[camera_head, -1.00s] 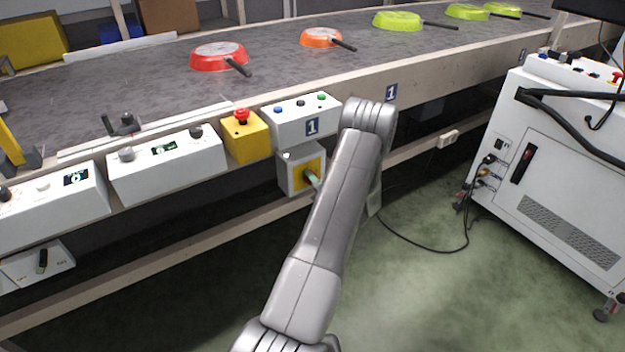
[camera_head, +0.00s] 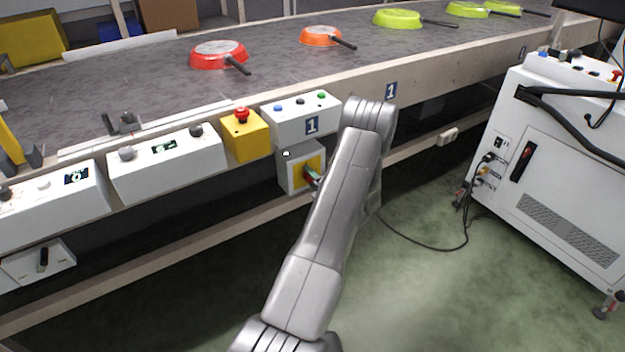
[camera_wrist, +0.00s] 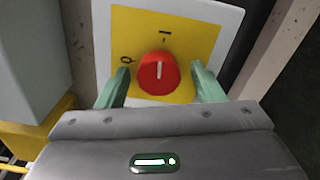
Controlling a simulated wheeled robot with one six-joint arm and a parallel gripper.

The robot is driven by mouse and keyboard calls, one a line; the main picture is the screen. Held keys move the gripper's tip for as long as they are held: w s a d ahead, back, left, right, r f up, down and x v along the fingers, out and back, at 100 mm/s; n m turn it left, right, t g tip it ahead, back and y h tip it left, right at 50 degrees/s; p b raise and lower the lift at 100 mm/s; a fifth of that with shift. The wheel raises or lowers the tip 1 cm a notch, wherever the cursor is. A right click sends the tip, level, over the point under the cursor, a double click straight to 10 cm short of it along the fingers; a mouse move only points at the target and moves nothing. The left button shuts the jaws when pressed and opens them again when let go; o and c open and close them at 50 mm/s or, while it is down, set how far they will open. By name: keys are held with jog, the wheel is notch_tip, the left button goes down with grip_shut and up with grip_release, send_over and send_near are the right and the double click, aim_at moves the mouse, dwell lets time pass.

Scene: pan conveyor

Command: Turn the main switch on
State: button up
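The main switch is a red rotary knob (camera_wrist: 158,73) on a yellow plate (camera_wrist: 190,40). In the wrist view, the plate carries a "0" mark at left and an "I" mark at top. The knob's white line stands upright, pointing towards the "I". My gripper (camera_wrist: 160,85) is open, with one pale green finger on each side of the knob and visible gaps between. In the head view, the switch box (camera_head: 289,172) hangs below the conveyor edge. My arm partly covers it, and a bit of red knob and a green fingertip show there.
Above the switch box are a yellow box with a red emergency button (camera_head: 242,114) and a white button box (camera_head: 290,122). White control boxes (camera_head: 165,170) line the conveyor to the left. Pans lie on the belt (camera_head: 130,75). A white cabinet (camera_head: 560,180) stands right, with open floor before it.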

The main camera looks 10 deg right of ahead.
jog(key=p+v, duration=0.1)
jog(key=v, duration=1.2)
jog(key=shift+s+p, duration=0.4)
jog(key=shift+d+r, duration=0.1)
jog(key=b+x, duration=0.1)
jog(key=x, duration=1.3)
jog(key=shift+b, duration=0.4)
